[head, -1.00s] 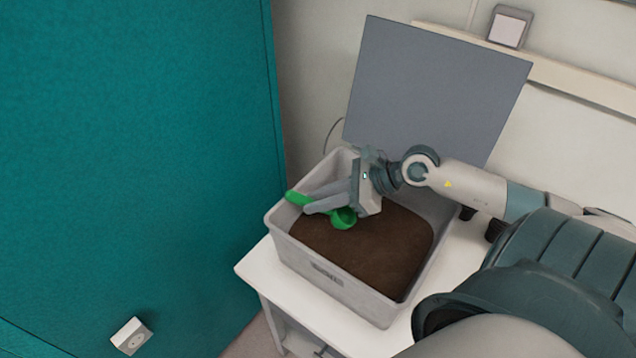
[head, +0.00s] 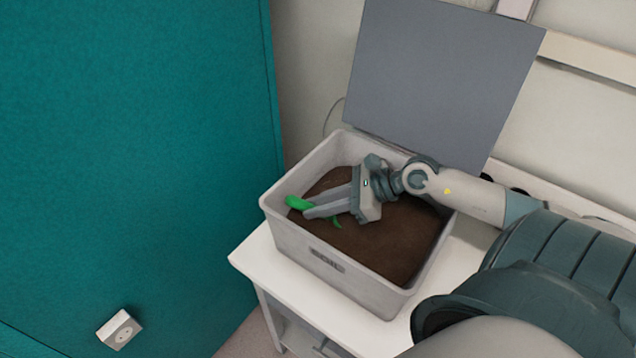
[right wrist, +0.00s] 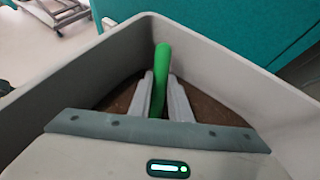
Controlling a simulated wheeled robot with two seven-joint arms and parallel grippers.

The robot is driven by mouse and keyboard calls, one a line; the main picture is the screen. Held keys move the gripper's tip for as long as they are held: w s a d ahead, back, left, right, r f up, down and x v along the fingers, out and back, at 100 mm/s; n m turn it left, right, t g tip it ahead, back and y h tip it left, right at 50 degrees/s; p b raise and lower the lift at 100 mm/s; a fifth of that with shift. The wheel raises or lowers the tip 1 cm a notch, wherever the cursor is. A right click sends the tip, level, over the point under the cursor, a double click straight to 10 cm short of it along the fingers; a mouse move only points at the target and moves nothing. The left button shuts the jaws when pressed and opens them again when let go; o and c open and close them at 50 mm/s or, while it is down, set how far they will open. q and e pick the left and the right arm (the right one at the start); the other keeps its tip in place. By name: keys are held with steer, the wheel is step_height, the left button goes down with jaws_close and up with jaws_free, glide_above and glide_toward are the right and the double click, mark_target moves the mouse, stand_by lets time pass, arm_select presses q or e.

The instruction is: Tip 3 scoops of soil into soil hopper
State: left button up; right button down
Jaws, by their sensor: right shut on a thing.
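My right gripper (head: 306,207) is shut on the handle of a green scoop (head: 297,202), inside a grey bin of dark brown soil (head: 395,245). The grey bin (head: 285,240) stands on a white table. In the head view only the handle end and a small green part below the fingers show; the scoop's bowl is mostly hidden and seems to be at or in the soil. The right wrist view shows the green handle (right wrist: 161,75) upright between the two fingers, with soil (right wrist: 205,108) around them. The soil hopper cannot be made out. My left gripper is not in view.
A grey upright panel (head: 440,80) stands behind the bin. A tall teal wall (head: 130,150) is at the left, with a small white socket box (head: 120,330). The white table (head: 262,275) has a narrow bare strip in front of the bin.

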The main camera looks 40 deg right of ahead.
steer(key=shift+f+b, duration=1.7)
steer(key=shift+f, duration=0.4)
steer(key=shift+r+p, duration=0.4)
steer(key=shift+p, duration=0.25)
steer(key=p, duration=0.2)
steer(key=g+h+p, duration=0.1)
steer(key=p, duration=0.1)
steer(key=shift+w+a+f, duration=0.15)
steer(key=shift+w+a, duration=0.1)
steer(key=shift+h, duration=0.3)
step_height(320, 180, up, 6)
steer(key=p, duration=0.5)
steer(key=shift+w+a+f, duration=0.1)
steer(key=shift+f, duration=0.15)
steer(key=shift+a+r+g+p, duration=0.1)
steer(key=shift+r+g+p, duration=0.3)
steer(key=shift+r+p, duration=0.7)
steer(key=shift+w+r+b, duration=0.1)
steer(key=shift+r+b, duration=0.25)
steer(key=shift+r, duration=0.4)
step_height(320, 180, up, 9)
steer(key=g+h, duration=0.1)
steer(key=shift+w+a+r+h, duration=0.15)
steer(key=shift+a+r+h, duration=0.05)
steer(key=shift+h, duration=0.1)
